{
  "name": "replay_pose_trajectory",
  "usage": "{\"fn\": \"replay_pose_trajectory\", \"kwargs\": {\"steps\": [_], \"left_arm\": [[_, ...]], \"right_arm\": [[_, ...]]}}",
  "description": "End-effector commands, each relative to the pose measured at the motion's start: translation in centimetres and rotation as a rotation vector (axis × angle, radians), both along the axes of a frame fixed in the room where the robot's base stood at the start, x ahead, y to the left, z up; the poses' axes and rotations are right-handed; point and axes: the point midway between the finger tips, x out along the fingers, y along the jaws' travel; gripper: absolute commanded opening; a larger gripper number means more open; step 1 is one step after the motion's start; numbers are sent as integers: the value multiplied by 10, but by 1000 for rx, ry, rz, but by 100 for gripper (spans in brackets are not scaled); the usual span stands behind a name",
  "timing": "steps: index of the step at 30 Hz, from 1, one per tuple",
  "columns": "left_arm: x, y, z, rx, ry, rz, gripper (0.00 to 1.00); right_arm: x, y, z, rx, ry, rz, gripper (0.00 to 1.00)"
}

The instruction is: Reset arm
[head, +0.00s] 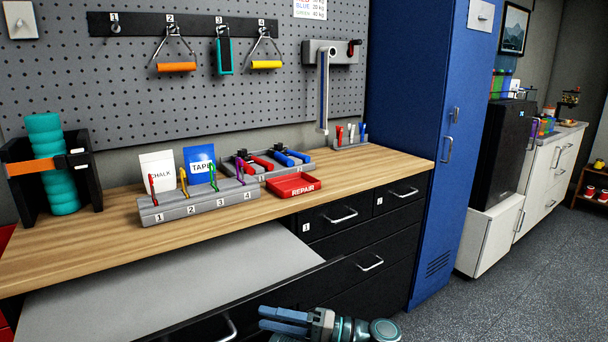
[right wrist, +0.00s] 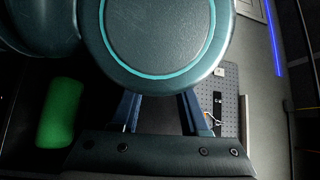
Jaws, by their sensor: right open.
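My right gripper (head: 265,318) is low at the bottom of the head view, with its blue fingers pointing left. It is in front of the black drawer unit (head: 385,248), and I see nothing between the fingers. In the right wrist view, the two dark blue fingers of this gripper (right wrist: 160,112) stand apart. A large round part of my own body fills the top middle there and hides what lies behind it. My left gripper is in neither view.
A wide grey drawer (head: 170,285) stands pulled out below the wooden worktop (head: 345,173). The worktop carries a numbered grey rack (head: 175,212) and a red REPAIR tray (head: 280,188). A blue locker (head: 412,110) stands right of it. Dark floor (head: 520,285) is clear at right. A green cylinder (right wrist: 60,113) shows in the wrist view.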

Motion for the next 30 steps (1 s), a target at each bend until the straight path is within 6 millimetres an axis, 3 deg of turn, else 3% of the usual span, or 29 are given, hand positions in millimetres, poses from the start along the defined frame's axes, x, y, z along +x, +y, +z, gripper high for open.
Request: {"fn": "replay_pose_trajectory", "kwargs": {"steps": [11,17,23,30], "left_arm": [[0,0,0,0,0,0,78],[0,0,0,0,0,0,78],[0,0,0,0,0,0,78],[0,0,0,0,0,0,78]], "right_arm": [[-1,0,-23,-107,5,7,45],[-1,-4,-52,-238,14,14,45],[-2,-19,-100,-465,34,23,45],[-5,-73,-175,-876,82,26,45]]}}
